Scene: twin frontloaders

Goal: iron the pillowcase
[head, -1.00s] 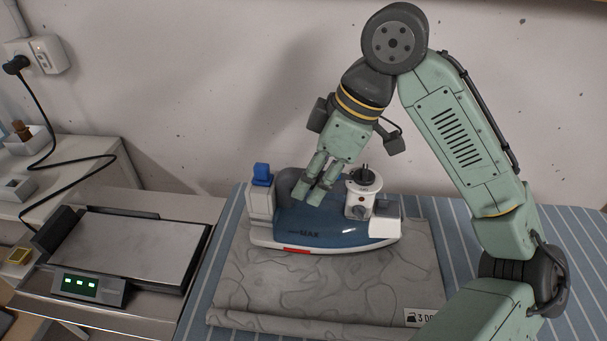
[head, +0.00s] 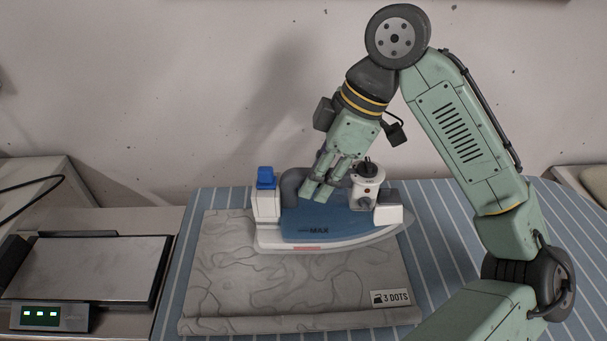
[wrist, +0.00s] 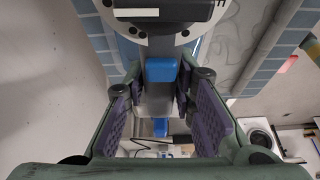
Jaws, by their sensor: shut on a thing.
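The iron (head: 335,222), blue on a white base with a blue cap at its rear and "MAX" on its side, sits level over the back part of the grey, wavy-patterned pillowcase (head: 280,290). Its pointed tip faces right. Whether its sole touches the cloth cannot be told. My gripper (head: 318,190) is shut on the iron's dark handle from above. In the wrist view the purple finger pads stand on both sides of the grey handle (wrist: 158,98). The pillowcase lies on the blue striped ironing board (head: 455,215).
A flat metal-topped stand (head: 85,265) with three green lights stands on a side surface at the left. The wall (head: 150,100) is close behind the board. Bare pillowcase lies in front of the iron. My arm covers the board's right side.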

